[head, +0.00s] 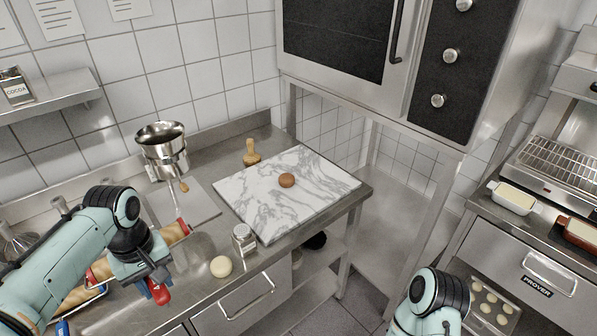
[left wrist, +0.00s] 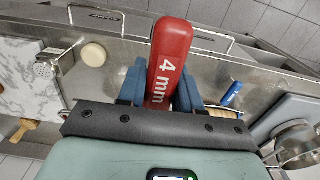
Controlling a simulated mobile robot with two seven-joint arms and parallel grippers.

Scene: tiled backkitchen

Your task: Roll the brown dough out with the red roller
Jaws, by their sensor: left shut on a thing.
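The brown dough (head: 287,180) is a small round lump on the white marble board (head: 245,196). My left gripper (head: 155,284) is shut on a red handle marked "4 mm", which fills the space between its fingers in the left wrist view (left wrist: 168,68). A wooden roller (head: 174,233) with a red end extends out beyond the gripper; its middle is hidden behind the gripper. The gripper is at the left front of the counter, well apart from the board and dough. I cannot tell whether the roller touches the counter. My right gripper is out of view.
A metal shaker (head: 244,238) and a pale dough ball (head: 221,266) stand between my left gripper and the board. A wooden tool (head: 251,153) stands behind the board. A metal funnel on a stand (head: 163,150) is at the back. A blue handle (left wrist: 232,93) lies nearby.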

